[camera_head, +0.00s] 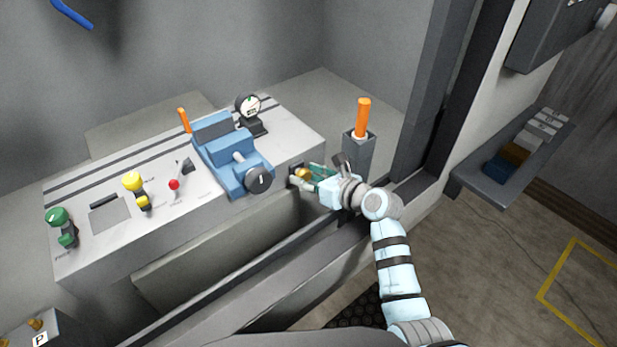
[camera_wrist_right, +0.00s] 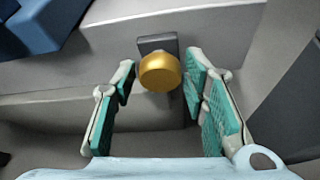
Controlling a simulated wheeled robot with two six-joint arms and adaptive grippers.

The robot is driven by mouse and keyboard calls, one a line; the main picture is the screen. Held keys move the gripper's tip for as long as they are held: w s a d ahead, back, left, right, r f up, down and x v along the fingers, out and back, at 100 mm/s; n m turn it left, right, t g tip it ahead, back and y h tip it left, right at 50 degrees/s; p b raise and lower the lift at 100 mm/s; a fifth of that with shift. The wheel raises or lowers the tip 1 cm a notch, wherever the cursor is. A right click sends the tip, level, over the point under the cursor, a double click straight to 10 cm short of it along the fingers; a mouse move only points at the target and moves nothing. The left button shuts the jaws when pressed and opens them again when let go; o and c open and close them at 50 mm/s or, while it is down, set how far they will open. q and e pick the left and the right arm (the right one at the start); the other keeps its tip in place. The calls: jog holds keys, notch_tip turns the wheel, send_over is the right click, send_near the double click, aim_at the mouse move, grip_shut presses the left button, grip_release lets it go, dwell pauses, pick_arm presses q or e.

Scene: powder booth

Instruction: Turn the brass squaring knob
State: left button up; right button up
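The brass knob (camera_wrist_right: 160,72) is a round gold cap on a dark square mount (camera_wrist_right: 157,44) on the side face of the grey bench. In the head view the brass knob (camera_head: 302,173) shows small at the bench's right end, partly hidden by the gripper. My right gripper (camera_wrist_right: 160,80) is open, its green-padded fingers on either side of the knob. A gap shows on the left of the knob; the right finger pad is close to it, and I cannot tell whether it touches. In the head view my right gripper (camera_head: 306,178) reaches the knob from the right. My left gripper is not in view.
A blue vise (camera_head: 232,155) with a black knob (camera_head: 258,180) stands on the bench (camera_head: 85,250) beside the gripper. A grey post holder (camera_head: 358,155) with an orange handle (camera_head: 363,118) stands close behind the right wrist. A dark door frame (camera_head: 436,90) is to the right.

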jog(key=c, duration=0.6)
jog(key=shift+r+m+p, duration=0.1)
jog(key=shift+m+p, duration=0.2)
jog(key=shift+p, duration=0.2)
jog(key=shift+c, duration=0.2)
jog(key=shift+d+m+g+y+p, duration=0.15)
jog(key=shift+m+g+y+p, duration=0.2)
jog(key=shift+m+y, duration=0.2)
jog(key=shift+w+f+m+y, duration=0.1)
jog(key=shift+f+m+y, duration=0.1)
jog(key=shift+m+y, duration=0.7)
jog(key=shift+m+g+h, duration=0.25)
jog(key=o, duration=1.2)
jog(key=shift+c, duration=0.2)
